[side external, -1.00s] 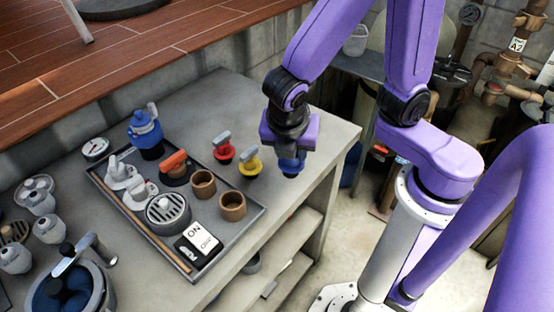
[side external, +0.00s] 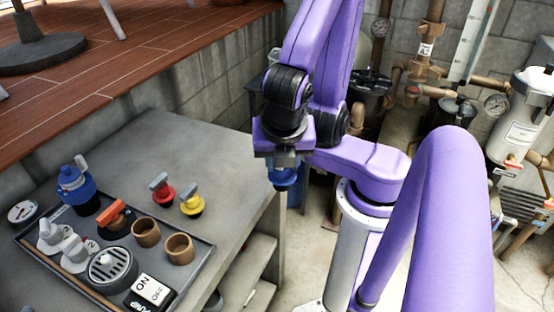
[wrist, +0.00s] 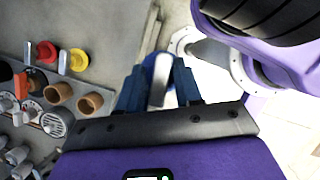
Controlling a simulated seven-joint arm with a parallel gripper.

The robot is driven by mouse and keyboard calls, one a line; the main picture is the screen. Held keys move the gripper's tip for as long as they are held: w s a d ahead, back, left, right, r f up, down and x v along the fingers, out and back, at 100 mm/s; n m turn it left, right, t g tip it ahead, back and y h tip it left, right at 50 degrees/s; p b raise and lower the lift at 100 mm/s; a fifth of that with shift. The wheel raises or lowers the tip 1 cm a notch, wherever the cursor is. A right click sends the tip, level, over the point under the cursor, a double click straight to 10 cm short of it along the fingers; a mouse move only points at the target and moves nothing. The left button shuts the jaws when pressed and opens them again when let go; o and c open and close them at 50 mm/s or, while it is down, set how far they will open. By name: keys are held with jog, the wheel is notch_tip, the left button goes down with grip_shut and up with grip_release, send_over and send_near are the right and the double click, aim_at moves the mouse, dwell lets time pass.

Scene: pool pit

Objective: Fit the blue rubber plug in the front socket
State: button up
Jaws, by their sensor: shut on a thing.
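My gripper (side external: 284,160) is shut on the blue rubber plug (side external: 285,178), holding it in the air by the bench's right edge. In the wrist view the plug's grey handle (wrist: 158,82) stands between the two blue fingers, with blue rubber showing behind it. Two brown, cup-like sockets stand at the right end of the tray, well left of my gripper. The nearer socket (side external: 179,249) looks empty; the other socket (side external: 146,233) is just behind it. Both also show in the wrist view, at the left. Which one is the front socket is not marked.
A red plug (side external: 163,191) and a yellow plug (side external: 191,204) stand on the bench beyond the sockets. The dark tray (side external: 208,262) also holds a blue valve, knobs, a round grille and an ON/OFF switch. Bare bench top (side external: 180,140) lies behind the plugs.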

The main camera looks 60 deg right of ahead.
jog(key=shift+a, duration=0.1)
jog(key=shift+w+a, duration=0.1)
jog(key=shift+a, duration=0.2)
jog(key=w+a+m+g, duration=0.2)
jog(key=w+a+m, duration=0.35)
jog(key=a, duration=0.35)
jog(key=w+a+f+m+g, duration=0.2)
jog(key=w+a+f+m, duration=0.4)
jog(key=w, duration=0.4)
jog(key=shift+w+a+f+g+y, duration=0.15)
jog(key=shift+f+g+y, duration=0.15)
jog(key=shift+f+g, duration=0.15)
jog(key=shift+f+m, duration=0.25)
jog(key=shift+f, duration=0.25)
dwell(0.7)
jog(key=shift+f, duration=1.35)
jog(key=shift+f, duration=0.25)
dwell(0.4)
